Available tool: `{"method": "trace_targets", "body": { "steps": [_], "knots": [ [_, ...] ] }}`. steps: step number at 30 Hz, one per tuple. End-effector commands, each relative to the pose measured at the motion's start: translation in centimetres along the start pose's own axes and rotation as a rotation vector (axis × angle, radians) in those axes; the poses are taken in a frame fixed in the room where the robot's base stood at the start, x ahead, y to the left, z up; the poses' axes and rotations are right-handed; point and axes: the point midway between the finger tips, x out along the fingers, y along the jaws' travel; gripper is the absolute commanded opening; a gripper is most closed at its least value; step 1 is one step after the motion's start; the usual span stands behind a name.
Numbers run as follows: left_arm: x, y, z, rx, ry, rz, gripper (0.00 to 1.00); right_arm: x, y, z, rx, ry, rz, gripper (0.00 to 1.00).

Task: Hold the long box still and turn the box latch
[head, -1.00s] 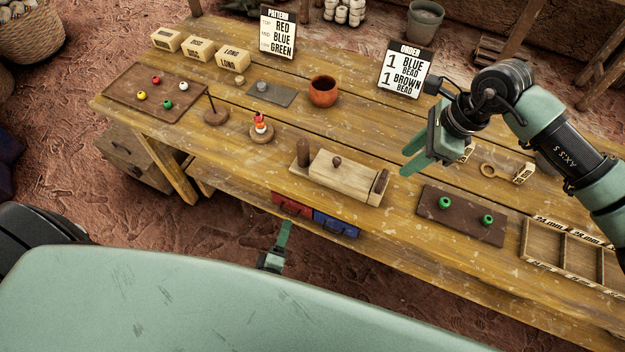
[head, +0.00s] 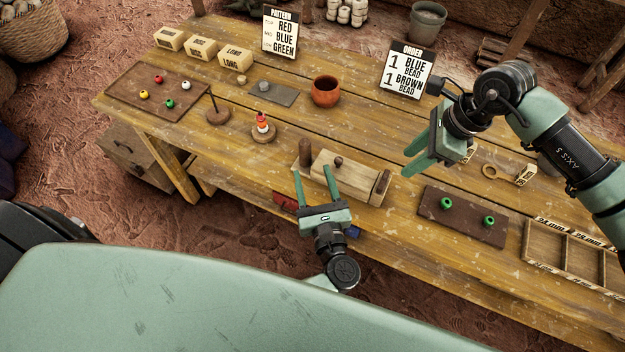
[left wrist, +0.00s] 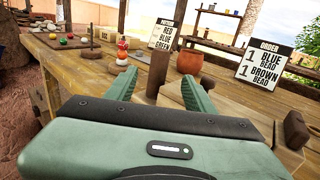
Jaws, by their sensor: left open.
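The long wooden box (head: 352,181) lies near the front edge of the bench. It has a small dark round knob (head: 338,161) on top, an upright brown peg (head: 305,153) at its left end and a brown block (head: 380,187) at its right end. I cannot tell which part is the latch. My left gripper (head: 313,171) is open at the box's front left. In the left wrist view the peg (left wrist: 157,78) shows beyond and between its fingers, apparently untouched. My right gripper (head: 405,165) appears open and empty above the bench, right of the box.
A dark tray (head: 461,228) with green beads lies right of the box, and a divided wooden tray (head: 565,247) beyond it. A bead stack (head: 262,130) stands behind left, an orange pot (head: 325,91) behind. Red and blue bins sit below the bench edge.

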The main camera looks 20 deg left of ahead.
Motion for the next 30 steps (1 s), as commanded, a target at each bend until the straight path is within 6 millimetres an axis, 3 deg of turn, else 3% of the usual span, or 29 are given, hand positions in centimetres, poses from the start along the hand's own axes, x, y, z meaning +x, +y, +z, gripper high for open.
{"method": "trace_targets", "body": {
  "steps": [12, 24, 25, 30],
  "knots": [
    [6.0, 0.1, 0.0, 0.004, -0.003, 0.002, 0.54, 0.0, 0.0, 0.0, 0.000, 0.000, 0.000, 0.36],
    [7.0, 0.1, 0.0, 0.005, -0.002, 0.002, 0.54, 0.0, 0.0, 0.0, 0.000, 0.000, 0.000, 0.36],
    [7.0, 0.1, 0.0, 0.005, -0.002, 0.002, 0.51, 0.0, 0.0, 0.0, 0.000, 0.000, 0.000, 0.36],
    [6.9, 0.1, 0.0, 0.005, -0.002, 0.002, 0.04, 0.0, 0.0, 0.0, 0.000, 0.000, 0.000, 0.36]
  ]
}}
